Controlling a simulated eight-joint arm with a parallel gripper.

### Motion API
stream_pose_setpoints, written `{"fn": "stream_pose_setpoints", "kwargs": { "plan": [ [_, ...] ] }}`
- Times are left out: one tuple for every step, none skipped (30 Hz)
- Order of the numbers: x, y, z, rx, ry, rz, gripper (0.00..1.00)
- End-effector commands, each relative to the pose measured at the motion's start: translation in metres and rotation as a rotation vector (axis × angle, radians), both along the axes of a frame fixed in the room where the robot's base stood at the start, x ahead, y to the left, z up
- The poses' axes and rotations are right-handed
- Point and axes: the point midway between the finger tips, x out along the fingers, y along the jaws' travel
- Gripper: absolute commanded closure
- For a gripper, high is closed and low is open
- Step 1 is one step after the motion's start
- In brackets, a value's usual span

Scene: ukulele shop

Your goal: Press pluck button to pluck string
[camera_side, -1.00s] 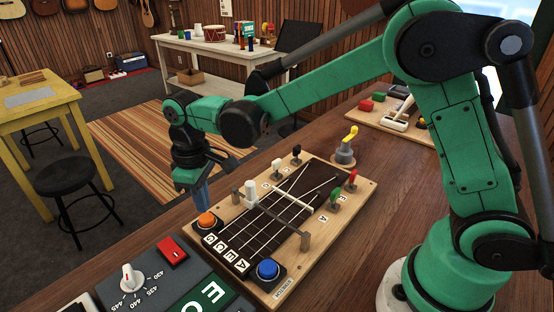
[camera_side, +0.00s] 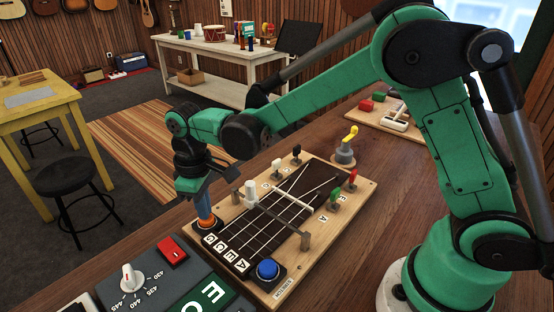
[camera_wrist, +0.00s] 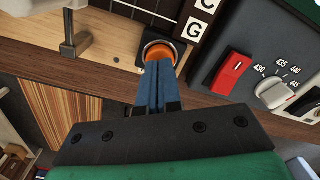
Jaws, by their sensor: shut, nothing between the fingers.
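The wooden string board (camera_side: 335,187) lies on the workbench with strings over a dark fretboard (camera_side: 262,222). An orange button (camera_side: 206,222) sits at its left corner and a blue button (camera_side: 268,268) at its front corner. My gripper (camera_side: 205,215) is shut and empty, pointing down with its blue fingertips at the orange button and covering much of it. In the wrist view the orange button (camera_wrist: 160,52) shows just beyond the closed fingertips (camera_wrist: 158,66), which appear to touch it. I cannot tell how far it is pressed.
A tuner box with a red switch (camera_side: 172,252) and a dial (camera_side: 131,279) stands at the front left. A white slider (camera_side: 250,195) stands on a bar over the strings, close to my gripper.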

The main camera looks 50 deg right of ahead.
Motion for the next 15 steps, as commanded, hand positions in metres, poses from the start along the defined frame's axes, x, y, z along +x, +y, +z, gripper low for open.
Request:
{"fn": "stream_pose_setpoints", "kwargs": {
  "plan": [
    [0.0000, 0.0000, -0.0018, 0.000, 0.000, 0.000, 1.00],
    [0.0000, 0.0000, -0.0027, 0.000, 0.000, 0.000, 1.00],
    [0.0000, 0.0000, -0.0038, 0.000, 0.000, 0.000, 1.00],
    [0.0000, 0.0000, -0.0047, 0.000, 0.000, 0.000, 1.00],
    [0.0000, 0.0000, -0.0055, 0.000, 0.000, 0.000, 1.00],
    [0.0000, 0.0000, -0.0067, 0.000, 0.000, 0.000, 1.00],
    [0.0000, 0.0000, -0.0077, 0.000, 0.000, 0.000, 1.00],
    [0.0000, 0.0000, -0.0086, 0.000, 0.000, 0.000, 1.00],
    [0.0000, 0.0000, -0.0099, 0.000, 0.000, 0.000, 1.00],
    [0.0000, 0.0000, -0.0098, 0.000, 0.000, 0.000, 1.00],
    [0.0000, 0.0000, -0.0096, 0.000, 0.000, 0.000, 1.00],
    [0.0000, 0.0000, -0.0096, 0.000, 0.000, 0.000, 1.00],
    [0.0000, 0.0000, -0.0095, 0.000, 0.000, 0.000, 1.00],
    [0.0000, 0.0000, -0.0095, 0.000, 0.000, 0.000, 1.00],
    [0.0000, 0.0000, -0.0094, 0.000, 0.000, 0.000, 1.00]
  ]
}}
